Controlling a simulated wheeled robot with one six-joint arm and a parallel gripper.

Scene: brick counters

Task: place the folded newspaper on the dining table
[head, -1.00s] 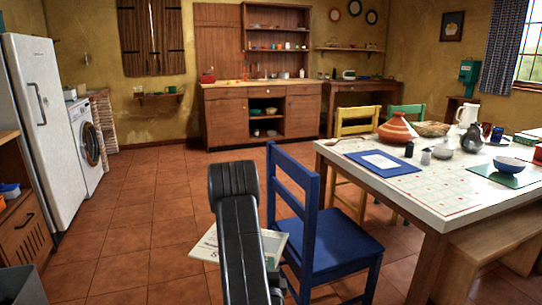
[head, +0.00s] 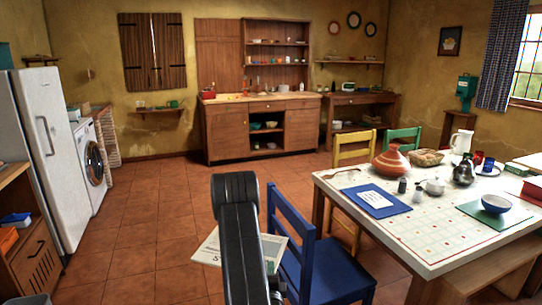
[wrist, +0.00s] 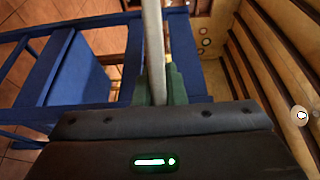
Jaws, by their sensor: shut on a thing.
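The folded newspaper (head: 209,249) is a pale printed sheet, partly hidden behind my own dark arm in the head view. In the wrist view it shows edge-on as a thin pale strip (wrist: 152,45). The dining table (head: 446,240), with a white top of small coloured marks, stands to the right. The newspaper is apart from it, to the left of its near-left corner, by the blue chair.
The blue chair (head: 326,268) stands between my arm and the table. On the table are a blue mat with a paper (head: 375,200), a tagine (head: 391,165), small pots and a bowl (head: 496,204) on a green mat. The table's near middle is bare. Open floor lies left.

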